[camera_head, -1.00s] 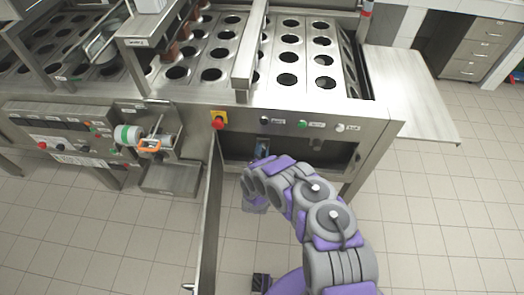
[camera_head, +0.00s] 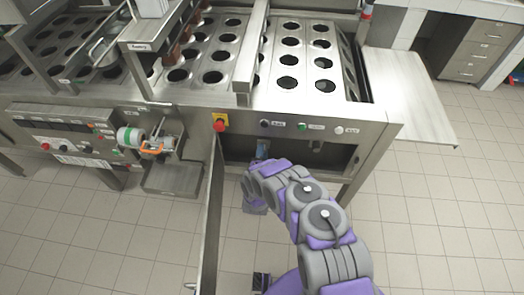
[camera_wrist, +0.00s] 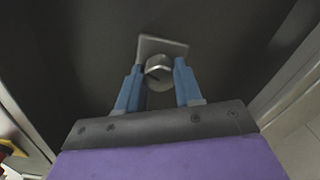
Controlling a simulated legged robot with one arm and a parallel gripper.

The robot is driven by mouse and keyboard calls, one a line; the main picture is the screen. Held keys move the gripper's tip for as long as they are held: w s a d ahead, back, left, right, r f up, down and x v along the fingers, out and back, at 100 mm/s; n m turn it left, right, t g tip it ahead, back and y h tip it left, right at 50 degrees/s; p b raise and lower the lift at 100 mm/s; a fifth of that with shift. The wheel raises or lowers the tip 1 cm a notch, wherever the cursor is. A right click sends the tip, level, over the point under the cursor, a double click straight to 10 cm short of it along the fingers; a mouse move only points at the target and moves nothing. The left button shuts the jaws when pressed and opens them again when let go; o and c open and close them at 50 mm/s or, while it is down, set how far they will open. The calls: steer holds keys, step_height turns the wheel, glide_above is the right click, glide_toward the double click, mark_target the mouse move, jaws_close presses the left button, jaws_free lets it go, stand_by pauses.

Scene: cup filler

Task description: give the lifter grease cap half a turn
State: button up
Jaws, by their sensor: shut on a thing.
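The lifter grease cap (camera_wrist: 158,69) is a small round grey metal cap in front of a square plate (camera_wrist: 168,46) in the wrist view. My gripper (camera_wrist: 159,75) has one blue finger on each side of the cap and is shut on it. In the head view my gripper (camera_head: 262,150) reaches into the open compartment under the machine's right part. The cap cannot be made out there, as my arm and the compartment's shade hide it.
The open cabinet door (camera_head: 208,225) stands just left of my arm. The machine's front panel (camera_head: 300,126) with a red knob (camera_head: 220,125) and buttons runs above the opening. The tiled floor (camera_head: 440,220) to the right is clear.

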steer(key=m, duration=0.2)
steer(key=m+p, duration=0.1)
steer(key=m, duration=0.2)
steer(key=m+p, duration=0.1)
steer(key=m, duration=0.2)
steer(key=shift+s+d+f, duration=0.1)
steer(key=shift+d+f, duration=0.05)
steer(key=shift+f, duration=0.1)
steer(key=m, duration=0.4)
steer(key=shift+m, duration=0.4)
steer(key=m, duration=0.3)
steer(key=shift+f+m, duration=0.1)
steer(key=shift+m, duration=0.3)
steer(key=m, duration=0.7)
steer(key=shift+b, duration=0.35)
steer(key=m, duration=0.6)
steer(key=shift+m+b, duration=0.3)
steer(key=shift+b, duration=0.1)
